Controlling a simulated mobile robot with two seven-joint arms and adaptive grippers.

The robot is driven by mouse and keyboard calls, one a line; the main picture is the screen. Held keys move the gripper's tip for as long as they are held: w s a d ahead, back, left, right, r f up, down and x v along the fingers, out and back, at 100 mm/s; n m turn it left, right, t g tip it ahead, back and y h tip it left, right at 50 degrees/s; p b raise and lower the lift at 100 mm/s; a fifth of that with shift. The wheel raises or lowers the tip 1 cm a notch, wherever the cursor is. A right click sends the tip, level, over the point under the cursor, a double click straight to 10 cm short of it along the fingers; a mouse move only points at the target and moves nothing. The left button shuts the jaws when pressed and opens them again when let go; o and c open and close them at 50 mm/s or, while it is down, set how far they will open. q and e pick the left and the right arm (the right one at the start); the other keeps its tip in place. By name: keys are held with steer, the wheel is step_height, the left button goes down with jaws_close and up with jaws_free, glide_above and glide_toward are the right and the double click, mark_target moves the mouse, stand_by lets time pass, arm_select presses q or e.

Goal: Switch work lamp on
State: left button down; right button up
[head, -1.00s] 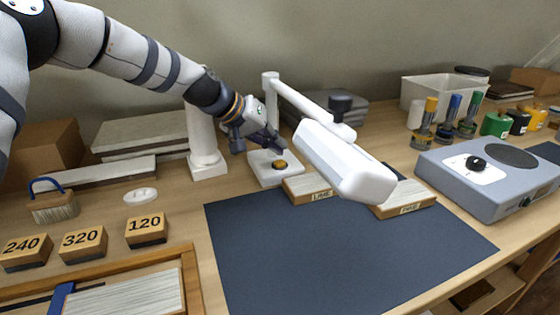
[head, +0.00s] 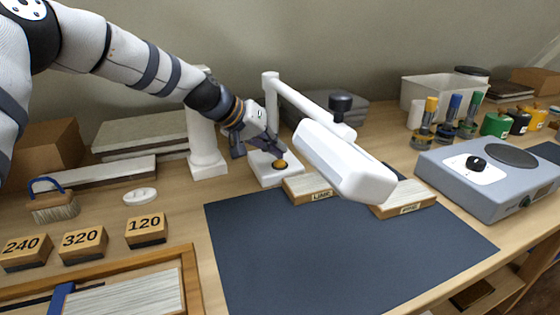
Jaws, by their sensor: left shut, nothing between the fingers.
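The white work lamp stands at the back of the bench, its long white head (head: 343,160) hanging over the dark mat. Its square white base (head: 267,178) carries a round amber button (head: 280,165). My left gripper (head: 279,153) is shut and empty, its fingertips at the button's upper edge; I cannot tell whether they touch or press it. No glow shows under the lamp head. My right gripper is out of view.
Wooden blocks (head: 310,189) lie under the lamp head on the dark mat (head: 330,260). A white column (head: 205,150) stands left of the base. A grey hotplate-like unit (head: 480,190) is at the right. The mat's front is clear.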

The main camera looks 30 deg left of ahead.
mark_target(277, 160)
arm_select(q)
steer(key=shift+f, duration=0.45)
stand_by(0.5)
steer(key=shift+r, duration=1.05)
step_height(277, 160, up, 6)
steer(key=shift+f+p, duration=0.15)
steer(key=shift+p, duration=0.75)
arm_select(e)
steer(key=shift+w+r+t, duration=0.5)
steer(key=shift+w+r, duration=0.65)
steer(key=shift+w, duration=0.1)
